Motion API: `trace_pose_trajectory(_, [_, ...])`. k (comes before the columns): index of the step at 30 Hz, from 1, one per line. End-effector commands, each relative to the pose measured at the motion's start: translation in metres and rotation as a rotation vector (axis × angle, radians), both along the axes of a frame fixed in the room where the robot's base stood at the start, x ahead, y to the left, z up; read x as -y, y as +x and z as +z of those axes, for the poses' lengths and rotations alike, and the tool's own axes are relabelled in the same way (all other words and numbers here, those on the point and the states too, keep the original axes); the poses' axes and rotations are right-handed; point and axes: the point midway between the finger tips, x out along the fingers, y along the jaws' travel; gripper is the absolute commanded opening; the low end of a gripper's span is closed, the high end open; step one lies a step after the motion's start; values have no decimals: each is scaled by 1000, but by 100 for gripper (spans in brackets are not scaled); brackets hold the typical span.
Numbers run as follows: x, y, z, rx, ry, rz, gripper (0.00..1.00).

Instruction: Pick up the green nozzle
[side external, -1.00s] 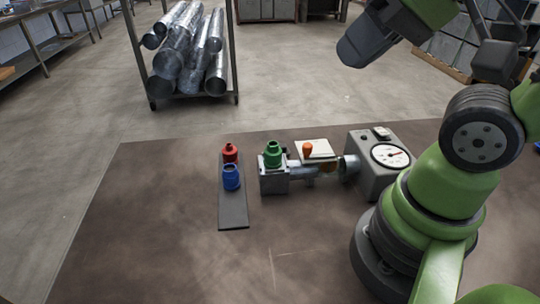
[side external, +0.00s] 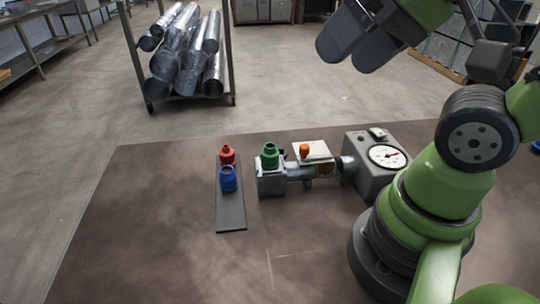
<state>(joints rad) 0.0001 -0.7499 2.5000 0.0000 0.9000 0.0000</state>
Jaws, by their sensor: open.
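The green nozzle (side external: 270,156) stands upright on the grey block at the left end of the duct machine (side external: 272,182). My gripper (side external: 343,55) is high at the upper right of the picture, well above and apart from the nozzle. Its two dark fingers are spread with a gap between them, and nothing is held.
A red nozzle (side external: 227,156) and a blue nozzle (side external: 228,180) stand on a dark strip (side external: 231,215) left of the machine. An orange knob (side external: 304,150) and a gauge box (side external: 370,178) are to the right. A rack of metal ducts (side external: 180,55) stands behind. The front left table is clear.

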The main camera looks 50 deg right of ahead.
Motion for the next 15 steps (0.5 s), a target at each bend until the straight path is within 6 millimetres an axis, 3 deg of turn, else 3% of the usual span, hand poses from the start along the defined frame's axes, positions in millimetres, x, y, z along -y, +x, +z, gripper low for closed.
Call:
trace_pose_trajectory(8, [1, 5, 0, -15, -22, 22, 67])
trace_pose_trajectory(11, [3, 18, -3, -56, -83, 90, 67])
trace_pose_trajectory(15, [9, 51, -16, -152, -220, 272, 67])
